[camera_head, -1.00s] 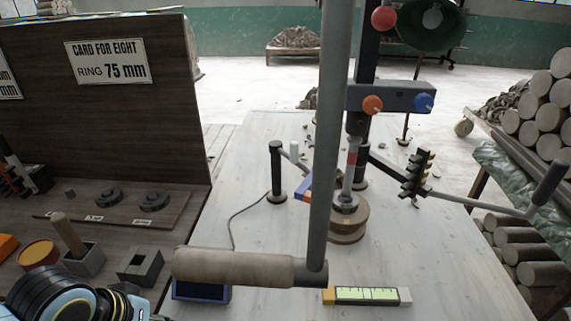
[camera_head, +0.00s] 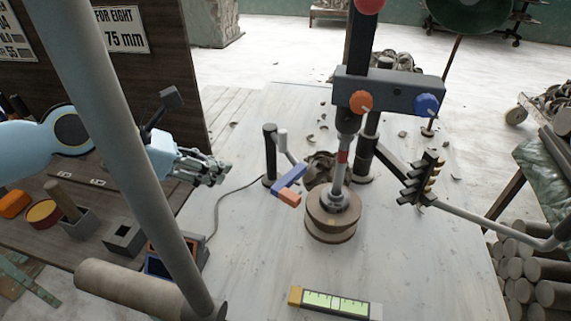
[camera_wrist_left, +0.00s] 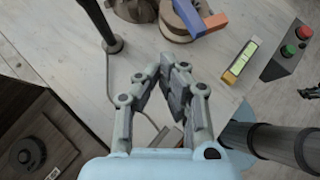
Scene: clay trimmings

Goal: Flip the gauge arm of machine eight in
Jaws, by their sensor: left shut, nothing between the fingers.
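The gauge arm (camera_head: 291,180) is a blue bar with an orange end, beside a black post (camera_head: 269,155) on the left of machine eight's spindle. Its orange end points toward me, close to the left edge of the round brown stack (camera_head: 331,215); I cannot tell whether they touch. In the left wrist view the gauge arm (camera_wrist_left: 187,14) lies beyond the fingertips. My left gripper (camera_head: 222,172) is shut and empty, left of the post and apart from it; it also shows in the left wrist view (camera_wrist_left: 166,66). My right gripper is out of view.
A grey bar (camera_head: 125,160) with a tan handle (camera_head: 125,285) crosses the near left. A yellow-green scale (camera_head: 335,304) lies at the front. A dark head with orange and blue knobs (camera_head: 390,90) overhangs the spindle. A card board (camera_head: 160,60) stands left.

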